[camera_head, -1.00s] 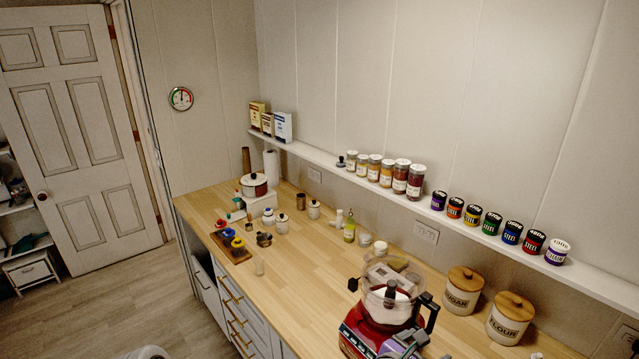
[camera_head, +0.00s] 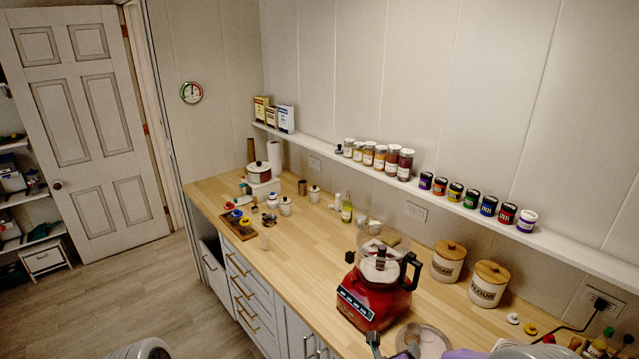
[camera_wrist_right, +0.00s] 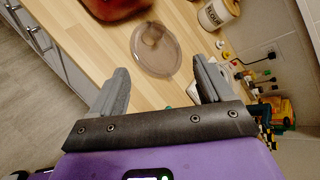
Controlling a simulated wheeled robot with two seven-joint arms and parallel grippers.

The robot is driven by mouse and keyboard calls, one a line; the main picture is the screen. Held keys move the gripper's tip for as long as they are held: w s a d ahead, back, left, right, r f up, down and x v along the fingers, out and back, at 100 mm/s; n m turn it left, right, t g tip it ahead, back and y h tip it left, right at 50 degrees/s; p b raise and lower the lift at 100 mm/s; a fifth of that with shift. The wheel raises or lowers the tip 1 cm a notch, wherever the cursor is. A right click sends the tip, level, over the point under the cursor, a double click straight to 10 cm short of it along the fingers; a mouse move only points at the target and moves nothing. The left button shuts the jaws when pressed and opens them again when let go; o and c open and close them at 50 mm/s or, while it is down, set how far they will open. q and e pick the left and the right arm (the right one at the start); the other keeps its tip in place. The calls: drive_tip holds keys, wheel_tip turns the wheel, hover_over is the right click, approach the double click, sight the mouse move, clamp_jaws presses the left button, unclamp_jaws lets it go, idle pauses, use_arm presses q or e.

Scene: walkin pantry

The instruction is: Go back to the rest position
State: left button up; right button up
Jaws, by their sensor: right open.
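My right gripper (camera_wrist_right: 160,67) is open, its two grey fingers spread wide in the right wrist view with nothing held between them. Its purple body (camera_head: 465,353) also shows at the bottom edge of the head view. A clear round lid (camera_wrist_right: 137,50) lies on the wooden counter (camera_wrist_right: 88,45) beyond the gap between the fingers; it also shows in the head view (camera_head: 437,341). My left gripper is out of view.
A red food processor (camera_head: 375,298) stands left of the lid. Sugar (camera_head: 447,262) and flour (camera_head: 488,284) canisters stand against the wall. A shelf (camera_head: 330,153) with jars and tins runs above the counter. Open floor (camera_head: 120,290) lies at left.

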drive_tip(key=s+a+f+n+g+y, duration=0.2)
drive_tip(key=s+f+n+y, duration=0.1)
drive_tip(key=f+n, duration=0.5)
drive_tip(key=s+a+f+n+g+y, duration=0.2)
drive_tip(key=s+a+f+n+y, duration=0.1)
drive_tip(key=f+n, duration=0.45)
drive_tip(key=s+a+f+n+g+y+b, duration=0.1)
drive_tip(key=s+a+f+n+g+y, duration=0.15)
drive_tip(key=s+f+n, duration=0.45)
drive_tip(key=s+a+f+n+g+y+b, duration=0.1)
drive_tip(key=s+a+f+n+g+y, duration=0.1)
drive_tip(key=s+f+n+g, duration=0.45)
wheel_tip(320, 180, down, 18)
drive_tip(key=s+t+b, duration=0.2)
drive_tip(key=t+b, duration=0.1)
drive_tip(key=b, duration=1.7)
drive_tip(key=shift+d, duration=0.25)
